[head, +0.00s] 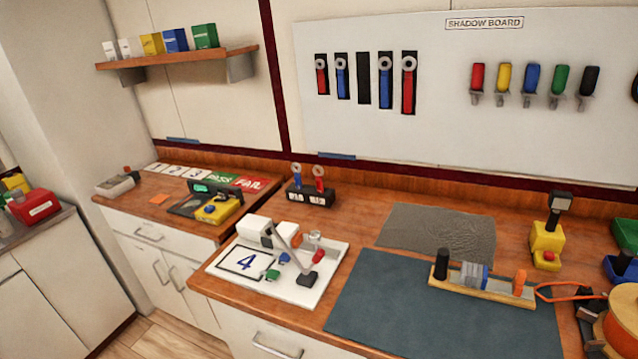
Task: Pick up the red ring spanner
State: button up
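Several ring spanners with pale ring heads show in the head view. On the shadow board (440,130), a short red ring spanner (321,78) hangs at the far left of the row and a larger red ring spanner (409,88) at its right end. Two blue-handled ones hang between them, beside a dark, empty outline (363,78). Another red ring spanner (319,182) stands upright in a small dark holder (311,196) on the bench, right of a blue one (296,179). I cannot make out my gripper in this view.
A white board (225,268) marked 4, with a grey lever and coloured parts, sits in front of the holder. Blue-green (390,305) and grey (440,230) mats lie to the right. A wooden jig (480,284) and a yellow device (547,240) stand farther right.

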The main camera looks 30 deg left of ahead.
aim_at(319, 181)
jog(key=k, duration=1.3)
jog(key=u, duration=0.45)
jog(key=i, duration=0.8)
jog(key=u, duration=0.9)
jog(key=i, duration=1.65)
jog(key=z, duration=0.5)
jog(key=i, duration=1.15)
jog(key=z, duration=0.7)
jog(key=k, duration=0.8)
jog(key=z, duration=0.2)
